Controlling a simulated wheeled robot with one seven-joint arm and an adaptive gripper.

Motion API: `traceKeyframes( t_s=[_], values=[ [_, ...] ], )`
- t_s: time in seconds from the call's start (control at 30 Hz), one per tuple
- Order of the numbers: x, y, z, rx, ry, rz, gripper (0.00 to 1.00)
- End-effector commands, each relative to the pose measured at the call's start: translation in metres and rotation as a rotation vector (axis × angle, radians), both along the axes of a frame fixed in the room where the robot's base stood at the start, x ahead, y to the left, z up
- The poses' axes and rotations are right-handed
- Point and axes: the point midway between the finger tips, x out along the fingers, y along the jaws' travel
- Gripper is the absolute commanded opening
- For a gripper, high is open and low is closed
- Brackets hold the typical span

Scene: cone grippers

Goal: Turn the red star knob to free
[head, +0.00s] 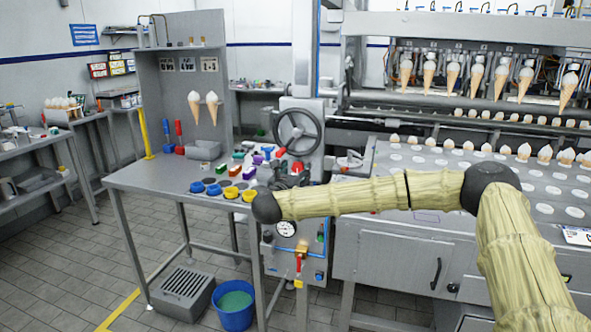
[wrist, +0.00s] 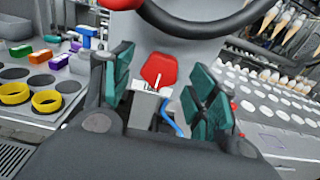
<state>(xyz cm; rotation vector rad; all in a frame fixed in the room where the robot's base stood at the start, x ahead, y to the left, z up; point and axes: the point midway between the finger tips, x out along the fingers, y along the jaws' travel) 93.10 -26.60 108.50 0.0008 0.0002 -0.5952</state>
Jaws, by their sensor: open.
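The red star knob (wrist: 158,71) sits on a grey panel below the black handwheel in the wrist view. It has a pale pointer mark and a small white label beside it, too small to read fully. In the head view, a small red part (head: 297,167), apparently the knob, shows just above my gripper (head: 287,181). My gripper (wrist: 162,92) is open, with one green-padded finger to the left of the knob and one to the right. The pads appear apart from the knob. How far the fingertips are from the panel is hard to tell.
The handwheel (head: 298,132) is close above my gripper. A table (head: 150,178) at left bears yellow rings (wrist: 46,101), blue rings and coloured blocks. A gauge (head: 286,228) and red-handled valve (head: 299,262) are below. The cone machine (head: 450,190) stands right.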

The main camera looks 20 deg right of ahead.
Motion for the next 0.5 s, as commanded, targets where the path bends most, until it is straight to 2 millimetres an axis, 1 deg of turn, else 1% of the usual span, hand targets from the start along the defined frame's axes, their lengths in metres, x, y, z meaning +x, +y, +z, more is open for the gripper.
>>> traceKeyframes(
  t_s=[0.13, 0.4, 0.43, 0.5],
  values=[
    [0.0051, -0.0035, -0.0001, 0.000, 0.000, 0.001, 0.58],
    [0.0058, -0.0041, -0.0003, 0.000, 0.000, 0.001, 0.58],
    [0.0058, -0.0041, -0.0003, 0.000, 0.000, 0.001, 0.55],
    [0.0059, -0.0040, -0.0002, 0.000, 0.000, 0.001, 0.42]
  ],
)
